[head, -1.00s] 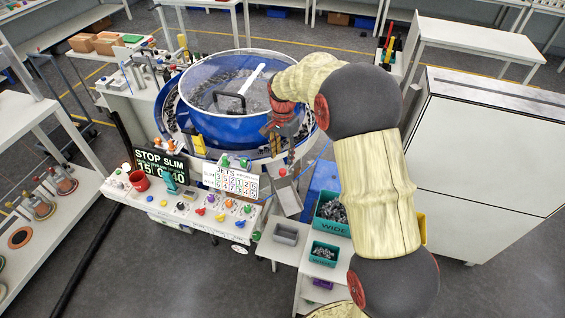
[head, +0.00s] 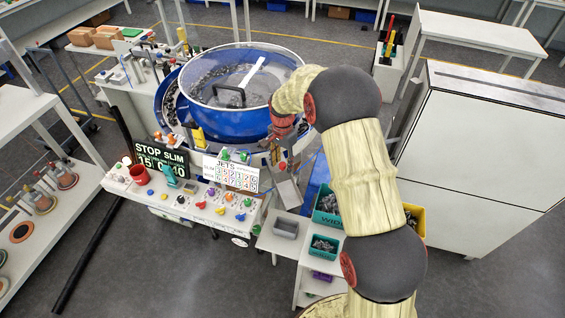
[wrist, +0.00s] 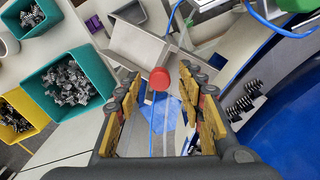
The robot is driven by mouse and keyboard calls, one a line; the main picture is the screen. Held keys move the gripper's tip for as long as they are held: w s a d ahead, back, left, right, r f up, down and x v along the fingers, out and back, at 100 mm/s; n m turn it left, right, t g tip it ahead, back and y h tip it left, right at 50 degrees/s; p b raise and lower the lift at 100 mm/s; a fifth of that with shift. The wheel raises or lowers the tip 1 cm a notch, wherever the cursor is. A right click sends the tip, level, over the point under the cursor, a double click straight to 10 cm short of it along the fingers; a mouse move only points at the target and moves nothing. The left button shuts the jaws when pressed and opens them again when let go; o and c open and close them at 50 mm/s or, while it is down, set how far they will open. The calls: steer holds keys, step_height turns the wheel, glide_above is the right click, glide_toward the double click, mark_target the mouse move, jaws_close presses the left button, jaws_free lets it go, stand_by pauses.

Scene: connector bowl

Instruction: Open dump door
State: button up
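A red round knob (wrist: 160,78) shows in the wrist view in front of a grey sheet-metal chute (wrist: 138,48); I take it as the dump door's handle. In the head view the knob (head: 283,166) sits above the chute (head: 288,192), at the front right of the blue bowl (head: 235,122). My gripper (wrist: 162,96) is open and empty, its padded fingers on either side of the knob in the picture. I cannot tell whether the knob is between the tips or beyond them. The door panel itself is not clear. In the head view my gripper (head: 276,143) is partly hidden.
Teal bins (wrist: 70,82) and a yellow bin (wrist: 18,118) hold metal parts beside the chute. A grey tray (head: 286,228) stands below it. The control panel (head: 205,205) with coloured knobs is left of the chute. A large white cabinet (head: 485,150) stands right of my arm.

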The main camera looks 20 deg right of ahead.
steer(key=shift+c, duration=0.9)
steer(key=c, duration=0.7)
steer(key=shift+r, duration=0.1)
jaws_close()
